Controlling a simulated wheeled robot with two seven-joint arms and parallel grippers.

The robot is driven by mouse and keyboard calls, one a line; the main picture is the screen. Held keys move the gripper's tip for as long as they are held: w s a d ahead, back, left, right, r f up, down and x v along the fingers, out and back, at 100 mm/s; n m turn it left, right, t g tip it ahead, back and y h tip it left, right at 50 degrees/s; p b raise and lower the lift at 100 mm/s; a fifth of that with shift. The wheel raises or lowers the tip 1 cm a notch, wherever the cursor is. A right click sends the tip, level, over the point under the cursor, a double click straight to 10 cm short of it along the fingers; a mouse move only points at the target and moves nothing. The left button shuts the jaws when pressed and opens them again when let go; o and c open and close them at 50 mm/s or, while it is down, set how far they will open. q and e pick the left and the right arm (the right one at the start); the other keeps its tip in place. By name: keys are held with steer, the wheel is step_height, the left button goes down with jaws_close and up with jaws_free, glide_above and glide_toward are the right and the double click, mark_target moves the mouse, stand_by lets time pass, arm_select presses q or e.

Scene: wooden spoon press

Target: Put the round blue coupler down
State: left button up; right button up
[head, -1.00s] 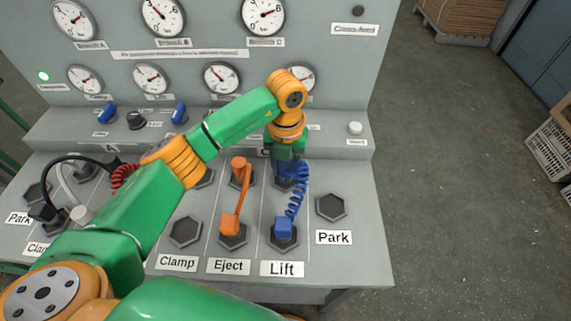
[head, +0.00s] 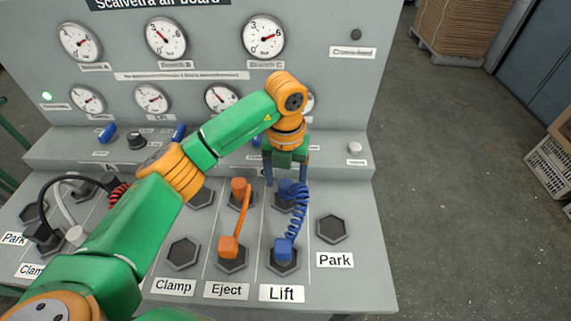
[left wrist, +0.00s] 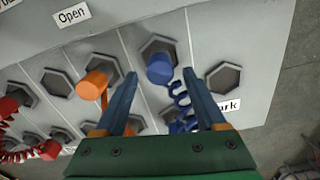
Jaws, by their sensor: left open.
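The round blue coupler (head: 286,189) stands in the back hexagonal socket of the Lift column; it also shows in the left wrist view (left wrist: 160,68). A coiled blue hose (head: 300,205) joins it to a square blue coupler (head: 284,249) in the front Lift socket. My left gripper (head: 286,176) is open just above the round coupler, its fingers to either side and holding nothing. In the left wrist view the round coupler shows between and beyond the fingertips (left wrist: 160,75), apart from both. My right gripper is out of view.
An orange coupler pair (head: 240,215) stands in the Eject column beside the left finger. The Park socket (head: 332,228) at right and the front Clamp socket (head: 183,252) are empty. Gauges (head: 166,38) line the upright panel behind.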

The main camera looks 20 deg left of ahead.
mark_target(286, 185)
arm_select(q)
step_height(286, 185, up, 8)
steer(key=shift+r+p, duration=0.2)
steer(key=shift+p, duration=0.2)
